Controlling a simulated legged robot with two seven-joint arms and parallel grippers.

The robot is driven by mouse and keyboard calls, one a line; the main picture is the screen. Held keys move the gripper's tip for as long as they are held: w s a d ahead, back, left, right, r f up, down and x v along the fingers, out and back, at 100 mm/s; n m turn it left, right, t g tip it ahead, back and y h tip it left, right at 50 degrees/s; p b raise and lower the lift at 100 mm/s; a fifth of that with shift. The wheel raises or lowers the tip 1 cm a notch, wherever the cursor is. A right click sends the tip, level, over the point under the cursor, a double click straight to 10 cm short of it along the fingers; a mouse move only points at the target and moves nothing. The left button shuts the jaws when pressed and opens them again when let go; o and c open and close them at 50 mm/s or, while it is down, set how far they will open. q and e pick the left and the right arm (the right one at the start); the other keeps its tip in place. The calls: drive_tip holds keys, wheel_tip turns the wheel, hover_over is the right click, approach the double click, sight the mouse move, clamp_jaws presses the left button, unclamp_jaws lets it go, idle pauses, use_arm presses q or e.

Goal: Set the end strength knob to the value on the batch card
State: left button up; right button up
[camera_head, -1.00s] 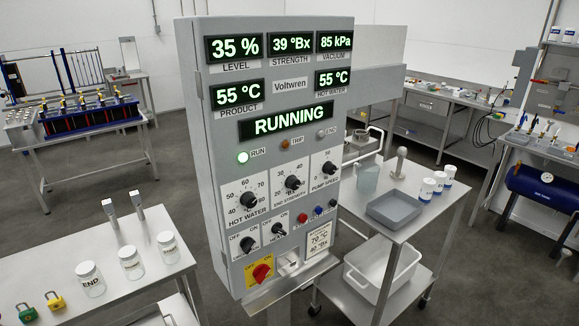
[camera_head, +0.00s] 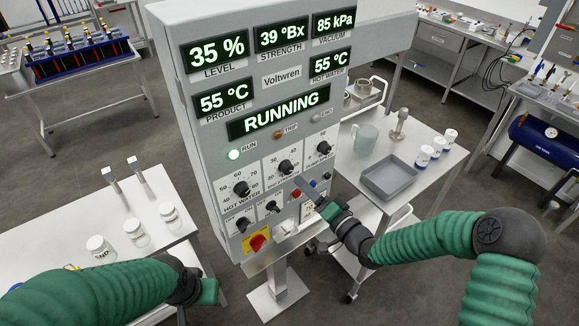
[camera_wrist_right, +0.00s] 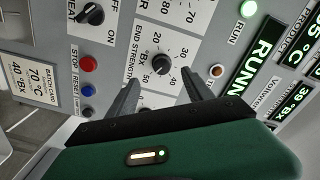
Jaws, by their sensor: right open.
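The end strength knob (camera_head: 287,168) is a black round knob in the middle of the panel's dial row. In the right wrist view the knob (camera_wrist_right: 160,61) sits beyond and between my two fingers; I cannot tell its exact setting. The batch card (camera_wrist_right: 33,86) reads 70 °C and 40 °Bx; in the head view my right gripper partly covers it. My right gripper (camera_head: 308,190) is open and empty, below and right of the knob, apart from it. My left gripper (camera_head: 208,291) is low in front of the left table; its jaws are unclear.
The strength display (camera_head: 281,37) reads 39 °Bx and the status display (camera_head: 279,111) reads RUNNING. Red and blue buttons (camera_wrist_right: 87,64) lie near the fingers, with other knobs around. A cart with a grey tray (camera_head: 388,178) stands right; a table with jars (camera_head: 137,233) stands left.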

sight(290, 171)
drive_tip(key=p+x, duration=0.1)
drive_tip(key=x, duration=0.2)
drive_tip(key=p+x, duration=0.1)
drive_tip(key=x, duration=0.2)
drive_tip(key=shift+w+a+r, duration=0.1)
drive_tip(key=shift+w+r, duration=0.15)
drive_tip(key=shift+w, duration=0.1)
drive_tip(key=shift+w+a, duration=0.2)
drive_tip(key=shift+a, duration=0.1)
drive_tip(key=shift+w+a+f, duration=0.2)
drive_tip(key=shift+w+a, duration=0.1)
drive_tip(key=shift+a, duration=0.1)
drive_tip(key=shift+d, duration=0.25)
drive_tip(key=c, duration=0.9)
clamp_jaws()
drive_tip(key=shift+s, duration=0.1)
